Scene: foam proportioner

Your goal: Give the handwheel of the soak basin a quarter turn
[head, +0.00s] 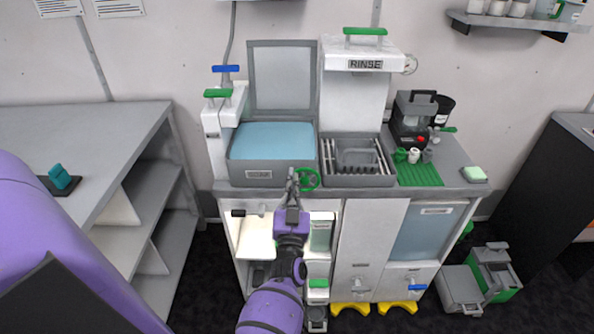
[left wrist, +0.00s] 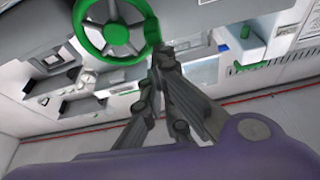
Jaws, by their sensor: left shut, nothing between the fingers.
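The green handwheel (head: 309,180) sits on the front right of the grey soak basin (head: 250,174), which holds blue liquid under a raised grey lid. In the left wrist view the handwheel (left wrist: 117,33) shows large at the upper left, with a round rim, spokes and a hub. My left gripper (head: 292,173) is just left of the wheel in the head view. Its fingers are shut and empty. In the left wrist view the fingertips (left wrist: 163,54) are right beside the rim; I cannot tell whether they touch it. My right gripper is not in view.
A rinse station (head: 358,180) with a slatted grate stands right of the basin. Blue and green valve handles (head: 226,69) are at the upper left. An open, lit cabinet (head: 256,232) lies below the basin. A grey shelf unit (head: 150,150) stands at left.

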